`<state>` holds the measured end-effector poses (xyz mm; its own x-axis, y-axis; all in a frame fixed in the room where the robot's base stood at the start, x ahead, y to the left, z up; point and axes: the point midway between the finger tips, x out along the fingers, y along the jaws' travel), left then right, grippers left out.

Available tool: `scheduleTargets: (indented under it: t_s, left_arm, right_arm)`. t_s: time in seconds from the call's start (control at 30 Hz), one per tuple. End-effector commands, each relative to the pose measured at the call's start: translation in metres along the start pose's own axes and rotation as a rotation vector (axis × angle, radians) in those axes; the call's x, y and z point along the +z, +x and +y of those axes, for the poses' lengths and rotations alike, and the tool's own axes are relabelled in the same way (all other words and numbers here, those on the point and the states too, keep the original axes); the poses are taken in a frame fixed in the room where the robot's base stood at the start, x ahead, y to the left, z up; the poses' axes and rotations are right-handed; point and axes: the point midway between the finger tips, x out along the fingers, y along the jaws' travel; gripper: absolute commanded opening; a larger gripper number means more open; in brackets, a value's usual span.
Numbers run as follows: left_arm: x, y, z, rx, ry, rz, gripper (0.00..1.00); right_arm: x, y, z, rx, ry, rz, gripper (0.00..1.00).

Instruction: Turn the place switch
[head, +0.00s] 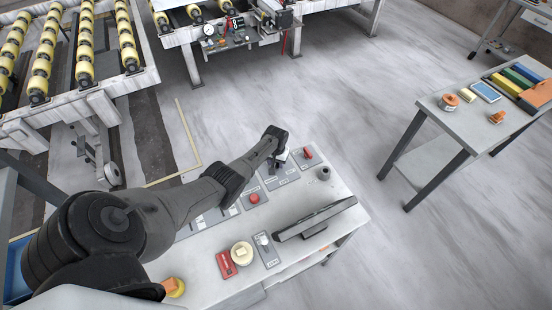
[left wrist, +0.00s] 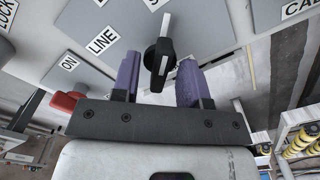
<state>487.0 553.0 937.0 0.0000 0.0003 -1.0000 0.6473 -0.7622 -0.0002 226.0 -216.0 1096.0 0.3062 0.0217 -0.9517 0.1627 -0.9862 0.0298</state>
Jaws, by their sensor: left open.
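A black rotary knob (left wrist: 159,57) with a white pointer line sits on a grey panel (left wrist: 205,22) in the left wrist view. Labels reading "LINE" and "ON" are beside it; another label near the pointer is cut off, so I cannot read which switch it is. My left gripper (left wrist: 161,66) is open, with one purple finger on each side of the knob. I cannot tell whether either finger touches it. In the head view my left gripper (head: 279,155) is over the far part of the control bench (head: 205,284), and my own arm hides most of the knob there.
A red switch (head: 307,153) and a dark round item (head: 324,173) are close to my left gripper. A red button (head: 254,198) and a flat grey slab-like piece (head: 316,218) are nearer. A side table (head: 455,125) stands right, across clear floor. Roller conveyors (head: 85,55) stand behind.

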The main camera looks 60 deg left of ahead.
Motion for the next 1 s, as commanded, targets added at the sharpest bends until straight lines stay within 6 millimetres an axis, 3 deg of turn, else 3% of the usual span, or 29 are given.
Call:
scheduleTargets:
  t_s: [0.17, 0.7, 1.0]
  left_arm:
    - [0.000, -0.019, 0.000, 0.000, 0.001, 0.002, 0.40]
    - [0.000, -0.113, -0.001, 0.000, 0.000, 0.002, 0.40]
    - [0.000, -0.135, -0.001, -0.001, 0.000, 0.001, 0.40]
  right_arm:
    - [-0.003, -0.009, 0.000, -0.001, 0.001, 0.000, 0.00]
    - [-0.008, -0.026, 0.003, 0.007, -0.008, -0.001, 0.00]
    - [-0.008, -0.026, 0.004, 0.007, -0.009, -0.001, 0.00]
